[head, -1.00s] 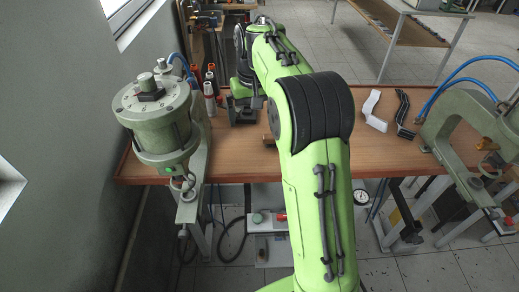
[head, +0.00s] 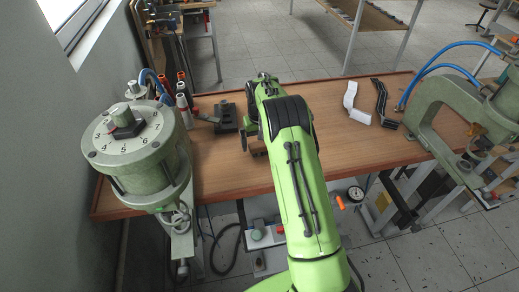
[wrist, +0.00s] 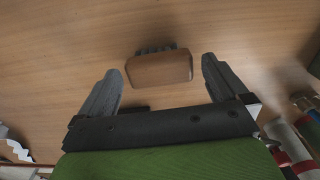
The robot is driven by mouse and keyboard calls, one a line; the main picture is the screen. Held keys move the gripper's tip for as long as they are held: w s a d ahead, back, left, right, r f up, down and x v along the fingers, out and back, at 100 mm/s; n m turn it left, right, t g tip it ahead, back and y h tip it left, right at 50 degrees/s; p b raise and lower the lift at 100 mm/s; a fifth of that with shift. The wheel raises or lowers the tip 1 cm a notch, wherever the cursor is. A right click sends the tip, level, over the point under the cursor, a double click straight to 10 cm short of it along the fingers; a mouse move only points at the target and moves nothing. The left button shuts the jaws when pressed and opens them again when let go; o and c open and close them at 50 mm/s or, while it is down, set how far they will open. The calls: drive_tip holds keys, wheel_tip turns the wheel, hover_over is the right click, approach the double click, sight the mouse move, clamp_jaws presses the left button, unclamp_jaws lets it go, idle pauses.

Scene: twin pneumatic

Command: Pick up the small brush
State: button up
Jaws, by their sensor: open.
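The small brush (wrist: 160,69) lies on the wooden bench top in the wrist view, with a brown wooden body and dark bristles on its far side. My gripper (wrist: 161,65) is open, its two grey fingers spread to the left and right of the brush. The fingers appear clear of it, with bench showing on both sides. The height of the fingers over the bench is hard to tell. In the head view my green arm reaches over the bench and largely hides the gripper and the brush.
The wooden bench (head: 330,155) has free room right of my arm. A round dial press (head: 140,145) stands left, with red-and-white tubes (head: 183,95) and a dark block (head: 227,118) behind. A white bracket (head: 352,103) and a black one (head: 381,101) lie right, near another press (head: 450,110).

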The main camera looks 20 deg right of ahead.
sight(259, 144)
wheel_tip(259, 144, down, 3)
drive_tip(key=shift+r, duration=0.1)
drive_tip(key=c, duration=0.9)
drive_tip(key=shift+r, duration=0.15)
wheel_tip(259, 144, up, 10)
drive_tip(key=shift+f+p, duration=0.1)
drive_tip(key=shift+p, duration=0.3)
